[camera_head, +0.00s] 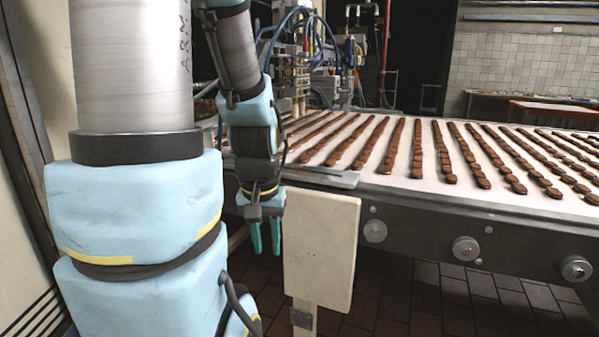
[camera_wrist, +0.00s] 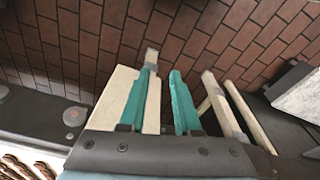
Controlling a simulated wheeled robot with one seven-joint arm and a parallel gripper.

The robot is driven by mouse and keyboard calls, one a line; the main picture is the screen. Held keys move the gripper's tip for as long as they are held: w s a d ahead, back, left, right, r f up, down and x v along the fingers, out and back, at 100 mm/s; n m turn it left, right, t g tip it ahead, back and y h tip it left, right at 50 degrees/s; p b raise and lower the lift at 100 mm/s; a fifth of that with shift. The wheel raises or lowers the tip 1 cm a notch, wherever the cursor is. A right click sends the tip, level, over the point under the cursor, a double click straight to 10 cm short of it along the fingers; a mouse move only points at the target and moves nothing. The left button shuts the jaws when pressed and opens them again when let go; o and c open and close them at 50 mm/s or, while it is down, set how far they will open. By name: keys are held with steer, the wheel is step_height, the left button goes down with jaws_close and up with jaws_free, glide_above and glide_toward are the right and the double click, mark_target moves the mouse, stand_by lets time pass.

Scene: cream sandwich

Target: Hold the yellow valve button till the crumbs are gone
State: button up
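My gripper (camera_head: 265,236) hangs pointing down beside the near end of the conveyor, left of a cream panel. Its two teal fingers stand apart with nothing between them, as the wrist view (camera_wrist: 162,75) also shows. I cannot make out a yellow valve button in either view. A cluster of valves, fittings and blue hoses (camera_head: 300,55) stands at the back behind my arm, partly hidden and too small to tell apart. No crumbs can be told apart.
A white conveyor (camera_head: 410,187) with rows of brown biscuits stretches to the right. The cream panel (camera_head: 320,245) stands at its front left and lies behind my fingers in the wrist view (camera_wrist: 112,100). The tiled floor (camera_head: 400,300) is clear in front.

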jaws_close()
stand_by(1.1)
